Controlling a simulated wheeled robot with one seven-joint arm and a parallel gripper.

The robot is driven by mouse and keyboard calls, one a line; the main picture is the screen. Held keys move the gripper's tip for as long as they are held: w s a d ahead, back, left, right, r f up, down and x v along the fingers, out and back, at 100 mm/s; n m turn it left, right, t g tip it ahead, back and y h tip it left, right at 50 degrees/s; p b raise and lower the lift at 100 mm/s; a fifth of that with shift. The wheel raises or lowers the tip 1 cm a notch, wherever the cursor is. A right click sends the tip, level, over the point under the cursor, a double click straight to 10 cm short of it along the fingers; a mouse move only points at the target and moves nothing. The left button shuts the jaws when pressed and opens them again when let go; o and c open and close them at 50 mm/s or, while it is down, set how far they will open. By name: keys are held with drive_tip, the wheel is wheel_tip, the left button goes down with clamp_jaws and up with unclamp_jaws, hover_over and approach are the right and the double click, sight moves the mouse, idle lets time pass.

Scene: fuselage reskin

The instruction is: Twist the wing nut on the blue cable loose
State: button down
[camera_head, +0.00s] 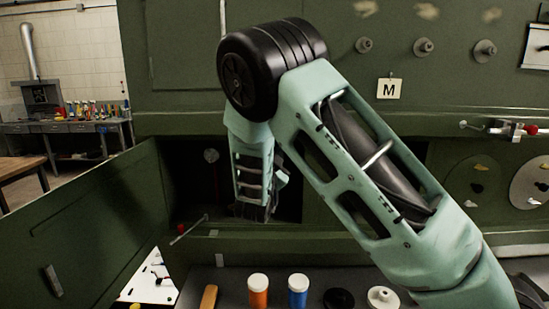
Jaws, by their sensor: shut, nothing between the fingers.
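My arm reaches into a dark open compartment (190,190) in the green fuselage panel. My gripper's fingers are hidden behind the end of my own forearm, inside the opening. I cannot make out the wing nut or the blue cable; the compartment's inside is dark and partly covered by my arm. A small round grey fitting (211,155) shows on the compartment's back wall, left of my arm.
The green door (95,225) stands open at the left. Below, a dark shelf holds an orange jar (258,292), a blue jar (298,291) and a white round part (383,298). Several knobs stick out upper right.

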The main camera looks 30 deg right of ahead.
drive_tip(key=shift+f, duration=0.15)
drive_tip(key=n+t+y+b, duration=0.1)
drive_tip(key=n+b, duration=0.1)
drive_tip(key=n, duration=0.1)
drive_tip(key=n+t+b, duration=0.1)
drive_tip(key=n+b, duration=0.1)
drive_tip(key=b, duration=0.1)
drive_tip(key=n+t+y+b, duration=0.1)
drive_tip(key=n+b, duration=0.1)
drive_tip(key=n, duration=0.1)
drive_tip(key=shift+w+a+f+n+y+b, duration=0.25)
drive_tip(key=shift+a+f+n+y+b, duration=0.05)
drive_tip(key=shift+a+f+b, duration=0.1)
drive_tip(key=shift+b, duration=0.3)
